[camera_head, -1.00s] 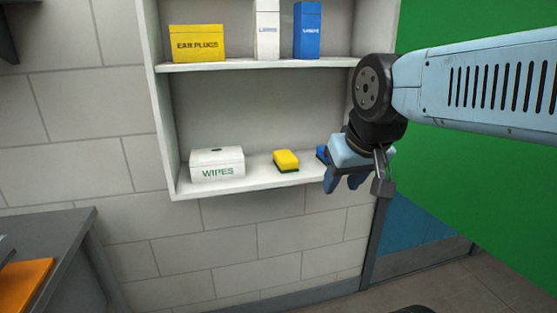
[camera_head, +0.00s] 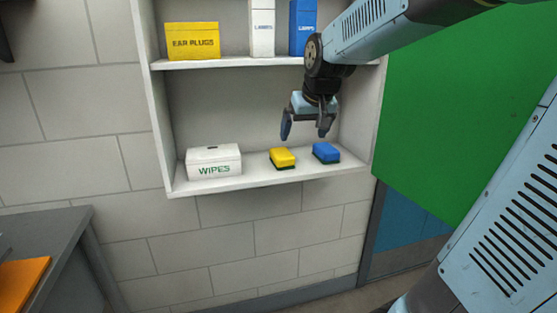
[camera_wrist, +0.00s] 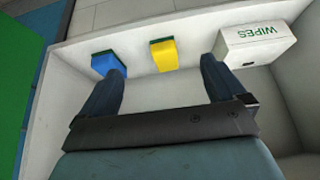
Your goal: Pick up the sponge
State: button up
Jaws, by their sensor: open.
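A yellow sponge (camera_head: 282,157) with a dark green underside lies on the lower shelf (camera_head: 230,184). A blue sponge (camera_head: 326,152) with a green underside lies to its right. My gripper (camera_head: 304,136) is open and empty, above and between the two sponges, fingers pointing down. In the wrist view the yellow sponge (camera_wrist: 163,55) shows between my open fingers (camera_wrist: 158,80), beyond their tips. The blue sponge (camera_wrist: 108,63) is at the left finger's tip there, partly covered by it; I cannot tell whether they touch.
A white wipes box (camera_head: 213,162) stands left of the yellow sponge. The upper shelf (camera_head: 230,62) holds a yellow ear plugs box (camera_head: 192,41), a white box (camera_head: 262,28) and a blue box (camera_head: 302,27). A green panel (camera_head: 440,130) is at right.

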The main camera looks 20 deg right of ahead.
send_near(283, 153)
jog(key=s+v, duration=0.1)
jog(key=v, duration=0.3)
jog(key=f, duration=0.1)
jog(key=x, duration=0.9)
jog(key=w+x, duration=0.1)
jog(key=x, duration=0.4)
jog(key=shift+a+r, duration=0.1)
jog(key=shift+r, duration=0.2)
jog(key=shift+c, duration=0.2)
jog(key=c, duration=1)
